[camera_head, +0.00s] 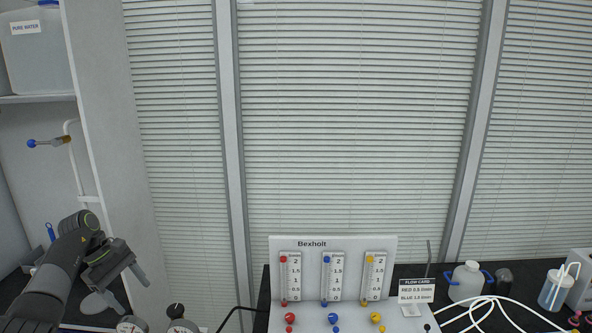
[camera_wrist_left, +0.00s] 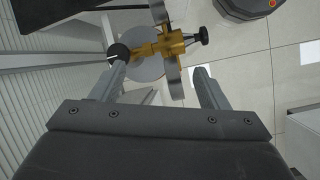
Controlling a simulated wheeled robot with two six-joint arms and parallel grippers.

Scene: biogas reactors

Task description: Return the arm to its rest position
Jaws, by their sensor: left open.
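My left arm comes in at the lower left of the head view, and its gripper (camera_head: 127,290) hangs there with the fingers apart. In the left wrist view the two fingers of my left gripper (camera_wrist_left: 160,72) are spread with no object held between them. A brass valve fitting (camera_wrist_left: 168,45) with black knobs shows beyond the fingertips. It looks farther off than the fingers, though the exact gap cannot be told. My right gripper is in neither view.
A Bexholt flow panel (camera_head: 345,245) with three flow tubes stands at the lower middle. A flow card (camera_head: 417,291), white jug (camera_head: 466,282) and wash bottle (camera_head: 552,290) stand to its right. Round gauges (camera_head: 131,325) are near my left gripper. A shelf (camera_head: 38,99) is at upper left.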

